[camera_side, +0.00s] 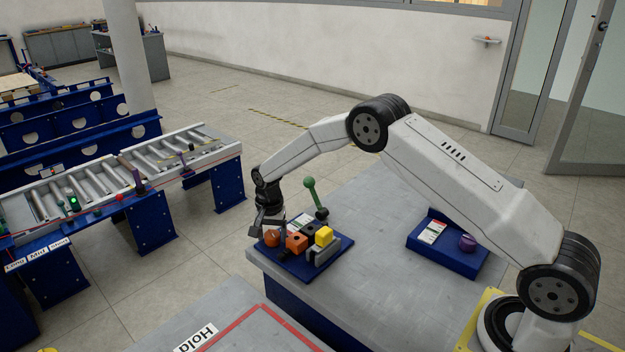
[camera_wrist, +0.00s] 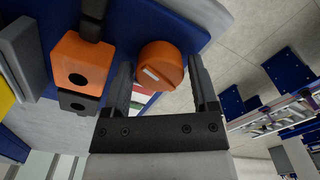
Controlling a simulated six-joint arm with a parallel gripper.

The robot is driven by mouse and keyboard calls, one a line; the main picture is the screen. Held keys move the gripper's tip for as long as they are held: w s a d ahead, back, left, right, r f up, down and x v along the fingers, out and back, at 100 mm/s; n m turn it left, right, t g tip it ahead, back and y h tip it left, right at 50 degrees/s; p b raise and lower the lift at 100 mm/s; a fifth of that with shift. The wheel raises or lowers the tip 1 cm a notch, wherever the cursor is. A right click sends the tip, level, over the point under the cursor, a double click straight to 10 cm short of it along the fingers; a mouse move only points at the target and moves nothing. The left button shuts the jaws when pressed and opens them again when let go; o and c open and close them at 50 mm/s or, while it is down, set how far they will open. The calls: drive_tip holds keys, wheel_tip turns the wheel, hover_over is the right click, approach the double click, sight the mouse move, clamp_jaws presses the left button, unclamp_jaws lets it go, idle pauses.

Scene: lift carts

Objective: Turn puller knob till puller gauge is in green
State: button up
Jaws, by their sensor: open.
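A blue panel (camera_side: 300,266) on the grey table carries a round orange knob (camera_side: 271,239) with a white mark, clearer in the wrist view (camera_wrist: 161,66). A white gauge card (camera_side: 301,221) stands behind the knob, mostly hidden in the wrist view; its reading is too small to tell. My gripper (camera_wrist: 161,62) is open, with one finger on each side of the orange knob; contact is not clear. A second blue panel (camera_side: 447,262) at right has a purple knob (camera_side: 467,243) and a gauge card (camera_side: 432,232). No label shows which is the puller's.
An orange block (camera_side: 297,243), a yellow block (camera_side: 324,236) and a grey piece (camera_side: 322,252) crowd the first panel beside the orange knob. A green-balled lever (camera_side: 310,184) stands behind them. A roller conveyor (camera_side: 110,185) lies left, past a floor gap. The table between panels is clear.

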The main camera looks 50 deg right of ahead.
drive_tip(key=shift+f, duration=0.15)
drive_tip(key=c, duration=1)
drive_tip(key=shift+n, duration=2.1)
drive_tip(key=o, duration=1)
